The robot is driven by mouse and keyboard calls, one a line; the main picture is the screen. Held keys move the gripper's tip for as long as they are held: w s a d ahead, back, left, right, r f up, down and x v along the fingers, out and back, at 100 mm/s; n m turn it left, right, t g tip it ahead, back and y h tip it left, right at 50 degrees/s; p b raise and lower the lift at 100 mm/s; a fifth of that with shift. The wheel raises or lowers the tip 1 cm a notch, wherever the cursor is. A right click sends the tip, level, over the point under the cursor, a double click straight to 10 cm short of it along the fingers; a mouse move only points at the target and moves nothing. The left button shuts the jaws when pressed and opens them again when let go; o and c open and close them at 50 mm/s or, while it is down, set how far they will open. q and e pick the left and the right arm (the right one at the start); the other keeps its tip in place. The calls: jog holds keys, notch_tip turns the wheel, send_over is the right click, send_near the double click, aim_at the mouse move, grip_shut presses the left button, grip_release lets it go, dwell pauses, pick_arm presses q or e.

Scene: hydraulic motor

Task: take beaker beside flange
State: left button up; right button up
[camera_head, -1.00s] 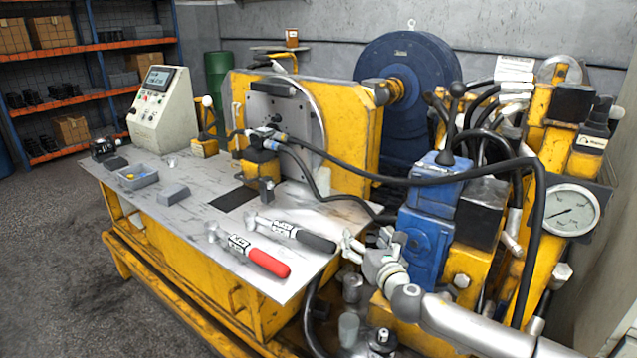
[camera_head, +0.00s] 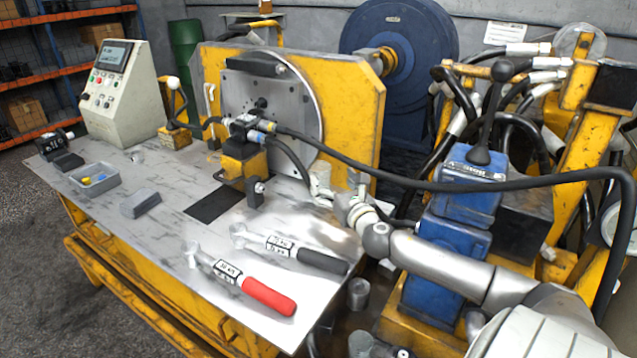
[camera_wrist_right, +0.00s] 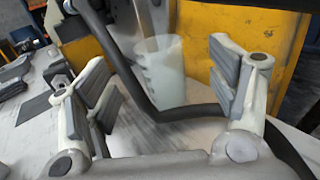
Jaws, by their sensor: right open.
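A clear, whitish beaker (camera_wrist_right: 165,70) stands upright in the right wrist view, beyond and between the fingers of my right gripper (camera_wrist_right: 165,98). A black hose (camera_wrist_right: 192,112) crosses near its base. The round grey flange (camera_head: 262,95) stands against the yellow frame. My right gripper (camera_head: 340,190) is open and empty above the bench's right part, close to the flange. My left gripper is in neither view.
Two torque wrenches, one with a red grip (camera_head: 268,296) and one with a black grip (camera_head: 322,261), lie on the metal bench (camera_head: 165,215). A black hose (camera_head: 400,180) arches over my right arm. A blue valve block (camera_head: 445,230) stands beside the arm.

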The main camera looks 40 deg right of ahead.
aim_at(325, 175)
jog(key=shift+b+x, duration=0.3)
jog(key=shift+x, duration=1.8)
jog(key=x, duration=0.3)
jog(key=shift+a+f, duration=0.15)
jog(key=shift+f, duration=0.15)
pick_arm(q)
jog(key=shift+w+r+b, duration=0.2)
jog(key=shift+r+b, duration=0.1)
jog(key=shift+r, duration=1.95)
pick_arm(e)
jog(key=shift+w+d, duration=0.2)
jog(key=shift+w, duration=0.4)
jog(key=shift+c, duration=0.4)
jog(key=c, duration=1)
jog(key=shift+r, duration=0.2)
jog(key=shift+c, duration=0.2)
